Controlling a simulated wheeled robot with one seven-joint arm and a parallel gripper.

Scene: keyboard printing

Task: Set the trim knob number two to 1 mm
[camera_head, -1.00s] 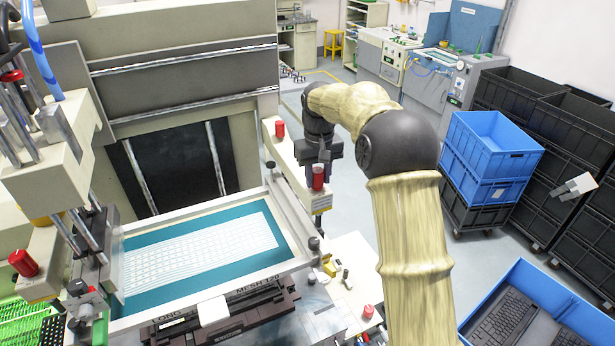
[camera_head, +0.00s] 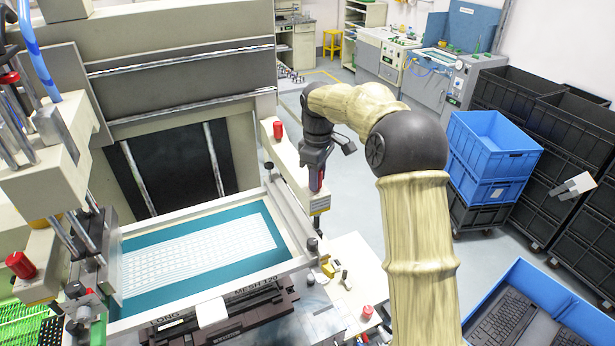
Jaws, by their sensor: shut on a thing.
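Several red trim knobs show on the printing machine; I cannot read their numbers. My gripper (camera_head: 315,180) points down at the near end of the cream side rail and is shut on a red knob (camera_head: 318,183). Its fingers cover most of that knob, so the setting and any scale are hidden. Another red knob (camera_head: 279,131) stands upright at the far end of the same rail.
The screen frame (camera_head: 200,250) with its teal mesh lies just left of my gripper. Blue crates (camera_head: 493,145) and black crates (camera_head: 540,110) are stacked on the right. A blue bin (camera_head: 540,275) with keyboards stands at lower right. Grey floor is open behind the arm.

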